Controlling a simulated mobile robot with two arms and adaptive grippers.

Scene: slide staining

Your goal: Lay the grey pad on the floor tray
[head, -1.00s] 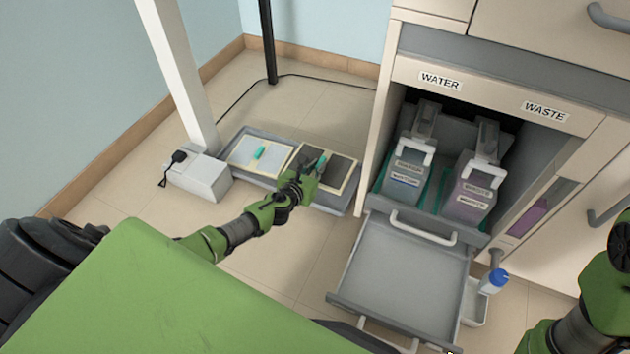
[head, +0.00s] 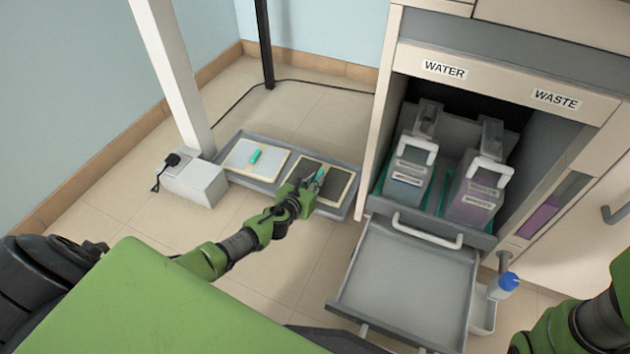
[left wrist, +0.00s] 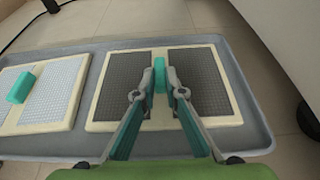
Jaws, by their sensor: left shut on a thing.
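The grey pad (head: 339,186) has a cream frame, dark grey mesh and a teal grip bar across its middle. It lies flat within the outline of the floor tray (head: 227,157), in its right half. My left gripper (head: 315,182) is shut on the teal grip bar, with fingers on both sides of it in the left wrist view (left wrist: 160,89). The grey pad (left wrist: 208,85) sits inside the tray rim (left wrist: 250,95) in that view. I cannot tell whether its underside touches the tray floor. My right gripper is out of view.
A white pad (head: 270,162) with a teal bar lies in the tray's left half. A white box (head: 195,183) and post stand left of the tray. An open drawer (head: 405,285) and cabinet holding WATER and WASTE containers are to the right.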

